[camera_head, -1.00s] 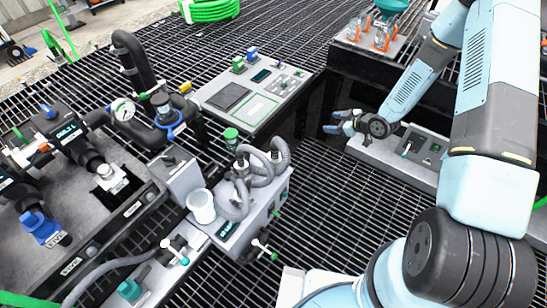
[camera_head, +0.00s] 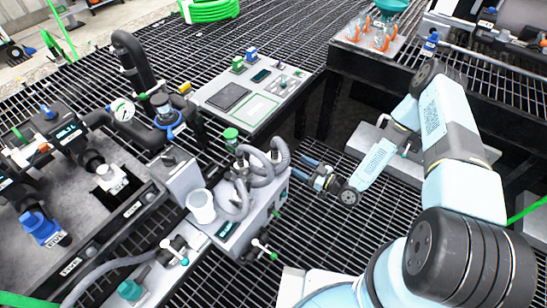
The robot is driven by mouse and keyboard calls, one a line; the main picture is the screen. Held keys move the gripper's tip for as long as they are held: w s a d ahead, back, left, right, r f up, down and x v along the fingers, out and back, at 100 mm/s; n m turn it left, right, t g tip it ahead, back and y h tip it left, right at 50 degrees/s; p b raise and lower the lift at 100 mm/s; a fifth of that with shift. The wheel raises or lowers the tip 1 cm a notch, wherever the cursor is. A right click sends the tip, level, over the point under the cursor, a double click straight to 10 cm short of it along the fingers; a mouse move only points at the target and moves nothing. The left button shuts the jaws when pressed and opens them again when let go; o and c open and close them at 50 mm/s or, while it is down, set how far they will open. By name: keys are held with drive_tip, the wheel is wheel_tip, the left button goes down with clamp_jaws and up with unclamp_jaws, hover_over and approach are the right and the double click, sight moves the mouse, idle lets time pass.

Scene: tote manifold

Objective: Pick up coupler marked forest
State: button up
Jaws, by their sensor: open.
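My gripper (camera_head: 304,168) is open and empty, its two blue fingers pointing left above the dark grating. It is a little to the right of the grey coiled hose. No coupler mark reading "forest" can be made out. Green-marked parts that could be it are a small green-topped piece (camera_head: 238,65) on the grey panel, a green cap (camera_head: 230,134) behind the coiled hose, and a teal-green fitting (camera_head: 130,289) at the bottom left. My gripper is apart from all of these.
A grey box with coiled hose (camera_head: 262,190) and a white cup (camera_head: 201,206) stand left of my gripper. The grey panel (camera_head: 215,92) lies beyond. Grating below my gripper is open.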

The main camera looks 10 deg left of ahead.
sight(279, 151)
drive_tip(key=x, duration=0.8)
drive_tip(key=shift+w+r+x, duration=0.1)
drive_tip(key=shift+r+x, duration=0.1)
drive_tip(key=shift+x, duration=1.15)
drive_tip(key=shift+w+r+x, duration=0.1)
drive_tip(key=shift+r+x, duration=0.15)
drive_tip(key=shift+x, duration=1.1)
drive_tip(key=shift+d, duration=0.15)
drive_tip(key=shift+c, duration=0.3)
clamp_jaws()
